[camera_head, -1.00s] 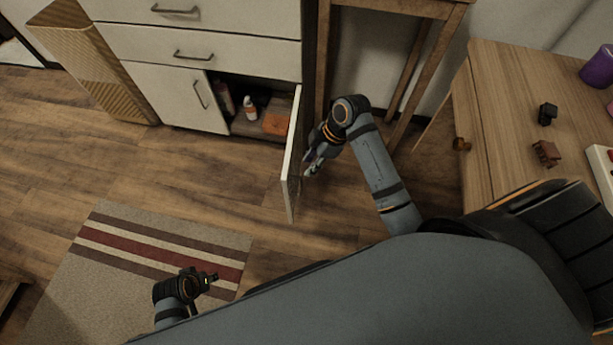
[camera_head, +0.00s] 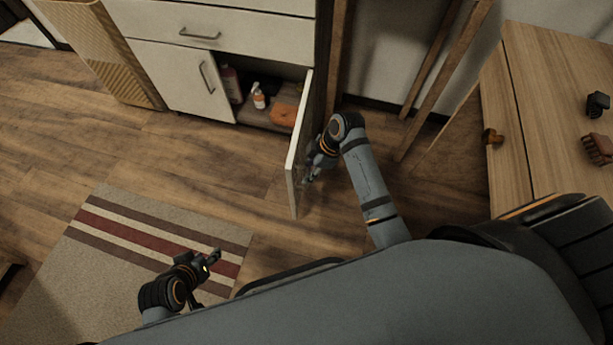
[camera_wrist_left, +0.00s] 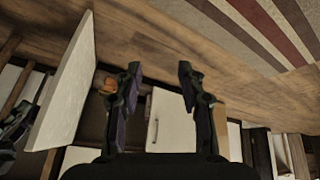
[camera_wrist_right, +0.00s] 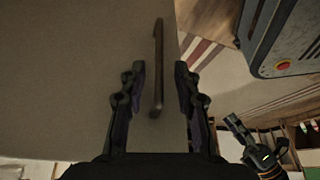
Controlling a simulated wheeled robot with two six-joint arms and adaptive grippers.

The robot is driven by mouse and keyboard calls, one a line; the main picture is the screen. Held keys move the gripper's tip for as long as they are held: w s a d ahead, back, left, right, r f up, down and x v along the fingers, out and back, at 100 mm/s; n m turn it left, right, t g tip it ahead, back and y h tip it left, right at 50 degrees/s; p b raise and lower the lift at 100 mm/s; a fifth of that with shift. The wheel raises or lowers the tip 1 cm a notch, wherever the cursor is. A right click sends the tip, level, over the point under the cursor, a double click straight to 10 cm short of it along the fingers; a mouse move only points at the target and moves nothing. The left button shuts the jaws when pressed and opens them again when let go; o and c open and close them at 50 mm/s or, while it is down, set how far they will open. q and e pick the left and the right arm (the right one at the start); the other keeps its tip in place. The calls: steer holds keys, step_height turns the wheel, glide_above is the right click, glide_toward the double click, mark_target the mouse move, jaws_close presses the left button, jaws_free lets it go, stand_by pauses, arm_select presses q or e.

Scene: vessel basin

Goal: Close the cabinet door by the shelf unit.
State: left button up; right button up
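The cabinet door (camera_head: 298,146) stands swung open at the right end of the white cabinet. In the left wrist view its pale panel (camera_wrist_left: 66,84) is at the left. My right gripper (camera_head: 310,179) is at the door's outer face, to the right of it in the head view. In the right wrist view the gripper (camera_wrist_right: 160,75) is open, with the dark bar handle (camera_wrist_right: 158,62) appearing between its fingers; contact cannot be told. My left gripper (camera_head: 216,258) is over the rug, apart from the door. Its fingers (camera_wrist_left: 158,75) are open and empty.
Bottles (camera_head: 258,97) and an orange item (camera_head: 283,115) stand inside the open compartment. The left cabinet door (camera_head: 180,80) is shut. Wooden shelf legs (camera_head: 445,75) stand right of the cabinet, and a wooden desk (camera_head: 535,110) farther right. The floor before the cabinet is clear.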

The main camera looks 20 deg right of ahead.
arm_select(q)
steer(key=w+r, duration=0.1)
steer(key=w+t, duration=0.1)
steer(key=w+r+t, duration=0.1)
steer(key=w, duration=0.1)
steer(key=shift+w+a+r+b, duration=0.1)
steer(key=shift+r+b, duration=0.2)
arm_select(e)
steer(key=shift+x, duration=0.85)
jaws_close()
